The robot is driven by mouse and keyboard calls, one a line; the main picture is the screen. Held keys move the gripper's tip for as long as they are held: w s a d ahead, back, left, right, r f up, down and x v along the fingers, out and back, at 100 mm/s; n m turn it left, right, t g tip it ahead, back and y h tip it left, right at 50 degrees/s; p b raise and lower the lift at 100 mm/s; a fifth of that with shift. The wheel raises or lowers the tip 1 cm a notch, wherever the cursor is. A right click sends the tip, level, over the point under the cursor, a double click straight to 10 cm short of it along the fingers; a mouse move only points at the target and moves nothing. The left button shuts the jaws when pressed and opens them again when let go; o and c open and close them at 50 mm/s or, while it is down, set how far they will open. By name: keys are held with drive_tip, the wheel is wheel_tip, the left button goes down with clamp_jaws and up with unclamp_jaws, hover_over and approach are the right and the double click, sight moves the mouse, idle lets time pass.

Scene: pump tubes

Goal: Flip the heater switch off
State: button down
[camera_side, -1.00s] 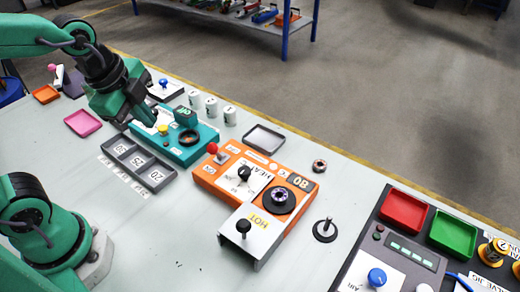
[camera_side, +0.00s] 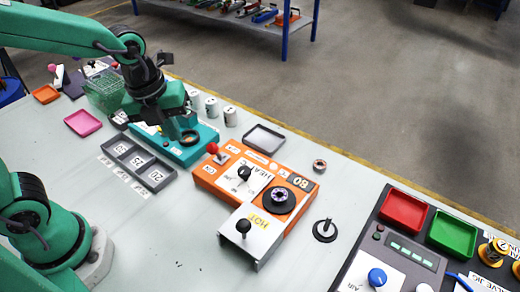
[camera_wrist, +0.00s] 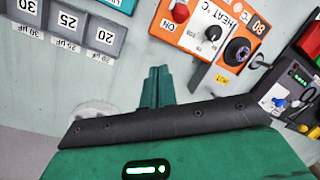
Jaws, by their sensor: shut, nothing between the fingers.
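The orange heater box (camera_side: 215,182) stands in the middle of the table, marked HEAT and 80. A red-ball lever (camera_side: 212,148) stands at its left end and leans toward upper left. The lever also shows as a red knob (camera_wrist: 180,12) at the top of the wrist view. A black knob (camera_side: 244,173) sits on the white HEAT plate, and it also shows in the wrist view (camera_wrist: 212,33). My gripper (camera_side: 180,136) is above the teal box, left of the red lever and apart from it. Its fingers (camera_wrist: 156,72) are shut and empty in the wrist view.
The teal box (camera_side: 197,151) lies under my gripper. A grey tray with labels 20, 25 and 30 (camera_side: 127,156) is in front of it. White cups (camera_side: 230,116) stand behind. A second black knob (camera_side: 243,227) sits on the HOT bracket. The table in front is clear.

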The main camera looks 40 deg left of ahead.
sight(217, 152)
drive_tip(key=m, duration=0.2)
drive_tip(key=d+f+m, duration=0.1)
drive_tip(key=m, duration=0.1)
drive_tip(key=w+d+f+m, duration=0.1)
drive_tip(key=m, duration=0.1)
drive_tip(key=shift+f+g, duration=0.1)
drive_tip(key=shift+g, duration=0.3)
drive_tip(key=shift+f, duration=0.15)
drive_tip(key=f, duration=0.6)
drive_tip(key=w+f, duration=0.1)
drive_tip(key=f, duration=0.2)
drive_tip(key=shift+d+f, duration=0.1)
drive_tip(key=shift+d, duration=0.05)
drive_tip(key=shift+w+f, duration=0.25)
drive_tip(key=shift+w+a+r, duration=0.15)
drive_tip(key=shift+w+r, duration=0.35)
drive_tip(key=shift+w, duration=0.35)
drive_tip(key=shift+w+a+r, duration=0.15)
drive_tip(key=shift+w+r, duration=0.3)
drive_tip(key=shift+w, duration=0.35)
